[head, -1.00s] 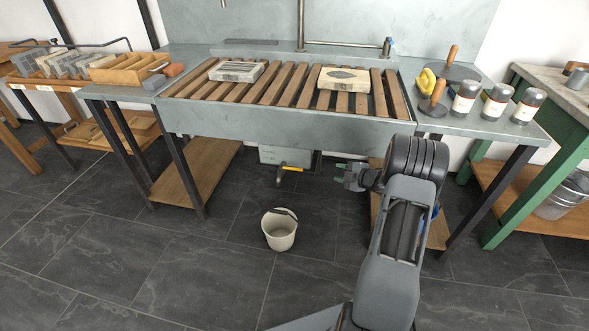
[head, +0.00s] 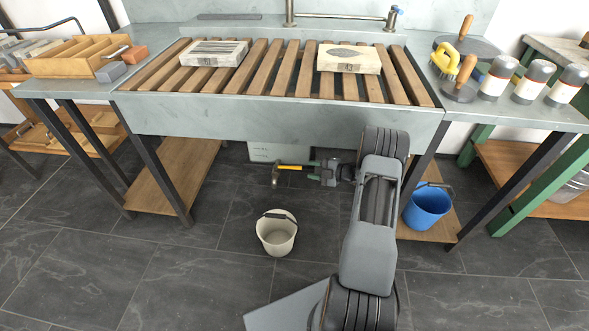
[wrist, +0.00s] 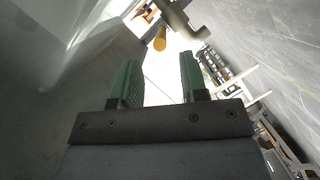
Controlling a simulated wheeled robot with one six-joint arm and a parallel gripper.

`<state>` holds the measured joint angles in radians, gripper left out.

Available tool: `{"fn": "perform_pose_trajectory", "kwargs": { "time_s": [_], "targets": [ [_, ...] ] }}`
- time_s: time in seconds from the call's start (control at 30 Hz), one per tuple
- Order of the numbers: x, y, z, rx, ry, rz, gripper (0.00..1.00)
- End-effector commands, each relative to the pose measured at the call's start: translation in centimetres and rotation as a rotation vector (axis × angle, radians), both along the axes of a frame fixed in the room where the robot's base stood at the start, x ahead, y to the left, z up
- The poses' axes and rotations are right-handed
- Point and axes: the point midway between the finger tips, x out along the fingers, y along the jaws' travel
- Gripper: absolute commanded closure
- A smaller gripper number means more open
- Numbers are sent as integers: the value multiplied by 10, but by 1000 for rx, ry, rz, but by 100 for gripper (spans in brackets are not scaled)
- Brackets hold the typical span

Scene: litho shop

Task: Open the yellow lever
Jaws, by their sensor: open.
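The yellow lever (head: 289,167) sticks out sideways from a brass-coloured valve (head: 275,178) under the grey sink. My gripper (head: 314,168) is just to the right of the lever's end, below the sink front. In the wrist view the lever (wrist: 160,40) shows ahead, beyond the two green fingers and between their lines. The gripper (wrist: 160,85) is open and empty there, with a clear gap between the fingers. In the head view the finger tips look close to the lever; I cannot tell the exact distance.
A white bucket (head: 277,236) stands on the tiled floor below the valve. A blue bucket (head: 428,208) stands on the wooden shelf at right. A pale box (head: 277,151) is under the sink behind the lever. The sink front (head: 270,122) hangs above my gripper.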

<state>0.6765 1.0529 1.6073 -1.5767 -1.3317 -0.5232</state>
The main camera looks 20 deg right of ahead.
Motion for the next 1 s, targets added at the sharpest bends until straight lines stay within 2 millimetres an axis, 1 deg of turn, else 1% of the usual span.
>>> {"fn": "perform_pose_trajectory", "kwargs": {
  "time_s": [0.03,0.2,0.43,0.6,0.9,0.93,1.0],
  "targets": [
    [7,8,-5,0,-1,5,60],
    [28,29,-11,0,0,5,60],
    [46,49,-16,0,1,5,60],
    [52,54,-16,0,0,4,60],
    [53,55,-16,0,1,4,60],
    [53,55,-16,0,1,4,61],
    [53,55,-16,0,1,4,68]
  ]
}}
